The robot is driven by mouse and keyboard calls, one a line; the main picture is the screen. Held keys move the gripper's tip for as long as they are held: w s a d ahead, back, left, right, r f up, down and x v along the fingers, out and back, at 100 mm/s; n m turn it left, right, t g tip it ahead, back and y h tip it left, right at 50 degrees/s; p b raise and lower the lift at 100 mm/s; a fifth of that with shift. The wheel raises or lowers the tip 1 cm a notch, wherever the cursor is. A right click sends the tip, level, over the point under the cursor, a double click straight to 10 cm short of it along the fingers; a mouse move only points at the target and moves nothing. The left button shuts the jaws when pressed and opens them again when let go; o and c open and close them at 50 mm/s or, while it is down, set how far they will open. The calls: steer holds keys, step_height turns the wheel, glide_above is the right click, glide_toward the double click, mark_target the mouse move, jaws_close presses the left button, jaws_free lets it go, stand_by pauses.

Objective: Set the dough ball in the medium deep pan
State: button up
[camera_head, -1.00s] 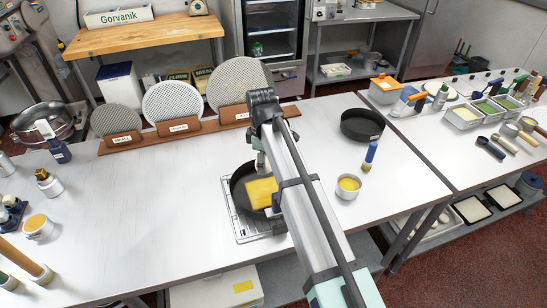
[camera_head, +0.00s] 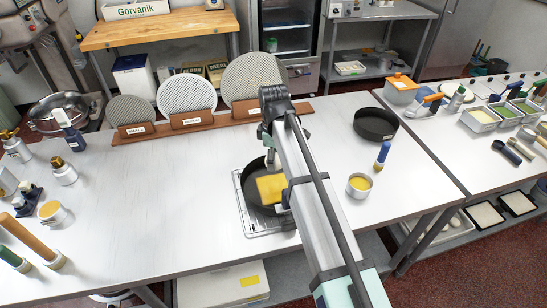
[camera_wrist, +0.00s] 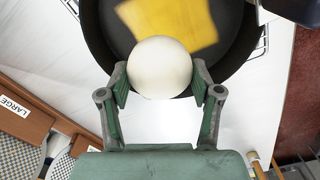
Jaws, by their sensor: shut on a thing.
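The dough ball (camera_wrist: 160,68) is a smooth pale ball. It sits between the fingers of my gripper (camera_wrist: 160,85), which is shut on it, over the near rim of a dark round pan (camera_wrist: 97,43) in the wrist view. I cannot tell its height above the rim. In the head view my gripper (camera_head: 270,150) is above the pan (camera_head: 244,192), and my arm hides the ball. A flat yellow piece (camera_head: 270,188) lies in this pan. A second dark pan (camera_head: 376,125) stands empty at right.
The first pan stands on a wire rack (camera_head: 246,222). Perforated discs stand in a labelled wooden holder (camera_head: 190,125) behind it. A cup with yellow contents (camera_head: 359,185) and a blue-handled brush (camera_head: 382,156) are at right. The counter left of the rack is clear.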

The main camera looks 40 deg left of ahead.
mark_target(274, 183)
steer(key=shift+f+b, duration=0.55)
steer(key=shift+f, duration=1.45)
steer(key=shift+f+b, duration=0.9)
steer(key=shift+f, duration=1.6)
stand_by(0.7)
steer(key=o, duration=1.3)
